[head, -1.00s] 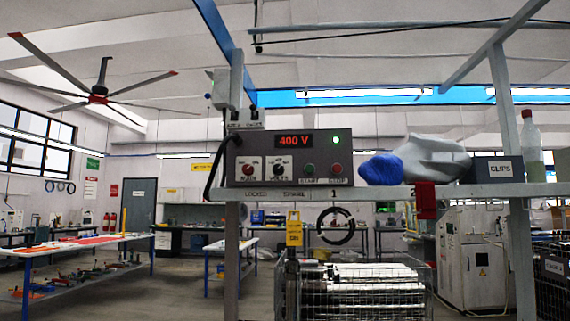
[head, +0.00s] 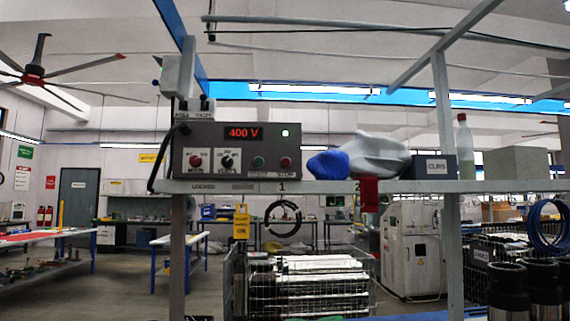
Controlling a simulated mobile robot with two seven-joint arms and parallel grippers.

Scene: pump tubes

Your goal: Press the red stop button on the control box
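The control box (head: 238,148) stands on a raised shelf, left of the picture's middle. Its red display (head: 243,133) reads 400 V, and a green lamp (head: 285,133) is lit at its upper right. Along the lower front are a red knob (head: 196,161), a black knob (head: 227,161), a green button (head: 258,162) and, at the far right, the red stop button (head: 285,162). Neither of my grippers is in view.
On the shelf (head: 330,187), a blue and grey bundle (head: 360,158) lies right of the box, then a CLIPS box (head: 428,167) and a bottle (head: 464,148). A wire cage (head: 300,285) stands below. Dark cylinders (head: 527,290) are at the lower right.

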